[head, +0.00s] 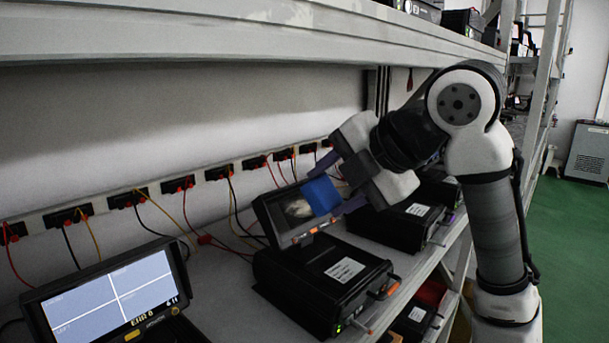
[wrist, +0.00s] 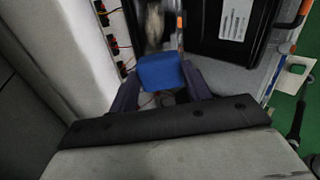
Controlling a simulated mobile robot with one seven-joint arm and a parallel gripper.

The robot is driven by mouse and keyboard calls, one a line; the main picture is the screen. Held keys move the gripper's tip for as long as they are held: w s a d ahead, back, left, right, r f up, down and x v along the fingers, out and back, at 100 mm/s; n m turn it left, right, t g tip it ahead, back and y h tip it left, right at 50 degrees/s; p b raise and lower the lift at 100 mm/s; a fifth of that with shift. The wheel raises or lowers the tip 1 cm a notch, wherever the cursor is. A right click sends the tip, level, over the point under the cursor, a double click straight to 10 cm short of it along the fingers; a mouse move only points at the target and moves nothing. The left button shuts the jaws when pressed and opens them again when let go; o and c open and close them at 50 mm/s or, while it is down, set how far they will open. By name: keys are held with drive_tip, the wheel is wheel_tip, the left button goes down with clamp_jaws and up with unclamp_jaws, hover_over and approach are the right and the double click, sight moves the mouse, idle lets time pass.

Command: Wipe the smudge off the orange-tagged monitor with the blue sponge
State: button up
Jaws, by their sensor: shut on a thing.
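The orange-tagged monitor (head: 264,217) stands tilted on a black unit in the middle of the head view. Its orange tag (head: 314,230) is on the lower frame and also shows in the wrist view (wrist: 180,22). A pale smudge (head: 297,208) shows on the dark screen, and again in the wrist view (wrist: 154,27). My gripper (wrist: 160,84) is shut on the blue sponge (head: 321,194), which sits between both fingers in the wrist view (wrist: 159,70). The sponge overlaps the screen's right part in the head view, right of the smudge. I cannot tell whether it touches the glass.
Another monitor (head: 111,298) with a lit four-part screen stands at the front left. Black units (head: 398,225) stand to the right on the same shelf. Sockets with red, black and yellow cables (head: 180,184) run along the back. A shelf (head: 220,32) hangs overhead.

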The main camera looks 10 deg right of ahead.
sight(316, 197)
drive_tip(key=shift+w+a, duration=0.25)
drive_tip(key=shift+b+x, duration=1.2)
drive_tip(key=shift+x, duration=0.75)
drive_tip(key=shift+b+x, duration=0.35)
drive_tip(key=shift+x, duration=0.5)
drive_tip(key=shift+x, duration=1.05)
drive_tip(key=shift+r, duration=0.1)
